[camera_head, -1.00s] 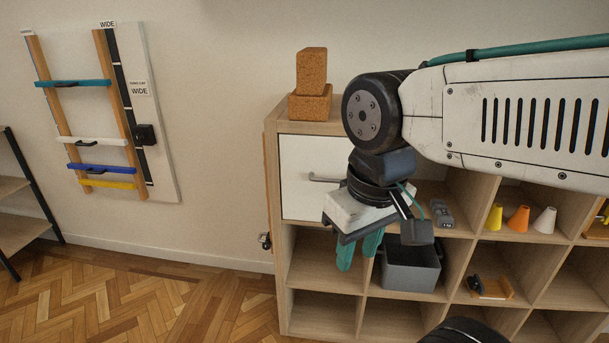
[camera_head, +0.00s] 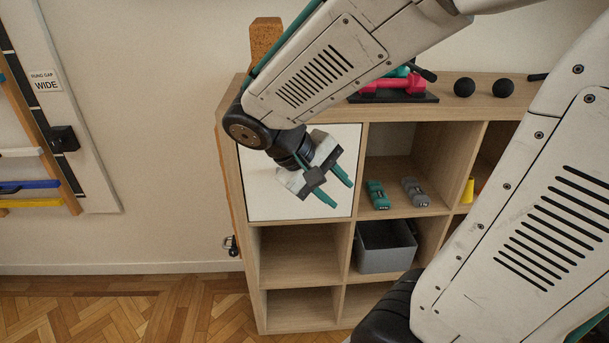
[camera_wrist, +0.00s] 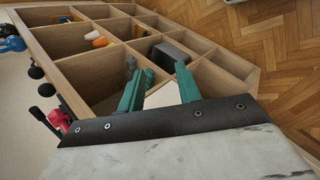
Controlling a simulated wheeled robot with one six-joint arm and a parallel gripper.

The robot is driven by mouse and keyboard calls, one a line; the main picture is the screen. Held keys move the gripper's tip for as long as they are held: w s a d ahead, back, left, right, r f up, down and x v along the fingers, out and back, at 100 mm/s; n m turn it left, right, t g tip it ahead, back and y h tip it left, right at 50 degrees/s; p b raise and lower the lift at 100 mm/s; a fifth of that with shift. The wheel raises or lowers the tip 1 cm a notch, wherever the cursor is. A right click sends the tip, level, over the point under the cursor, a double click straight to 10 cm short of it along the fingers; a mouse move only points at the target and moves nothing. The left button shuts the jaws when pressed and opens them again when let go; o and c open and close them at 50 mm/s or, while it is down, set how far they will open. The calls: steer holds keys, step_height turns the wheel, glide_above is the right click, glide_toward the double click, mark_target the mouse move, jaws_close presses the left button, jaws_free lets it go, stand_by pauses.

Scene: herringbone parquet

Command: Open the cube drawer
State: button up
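The cube drawer (camera_head: 262,198) has a plain white front and fills the top left compartment of the wooden cube shelf (camera_head: 234,165). It looks shut. Its handle is hidden behind my arm and gripper. My gripper (camera_head: 341,193) is in front of the drawer's right half, with its two green fingers spread and pointing to the lower right. I cannot tell how far it stands from the drawer front. In the wrist view my gripper (camera_wrist: 160,82) has its green fingers apart, with no handle visible between them.
A wall rack (camera_head: 75,165) is at the left. The parquet in front is clear.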

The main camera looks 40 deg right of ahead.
steer(key=w+d+f+n+t+h, duration=0.1)
steer(key=w+f+n+t+h, duration=0.15)
steer(key=w+f+h, duration=0.45)
steer(key=w+d+f+n+t+h, duration=0.1)
steer(key=w+f+n+t+h, duration=0.15)
steer(key=w, duration=0.85)
steer(key=shift+t+y, duration=0.25)
steer(key=shift+t, duration=0.15)
steer(key=x, duration=0.4)
steer(key=f+x, duration=0.1)
steer(key=x, duration=0.2)
steer(key=shift+w, duration=0.2)
jaws_close()
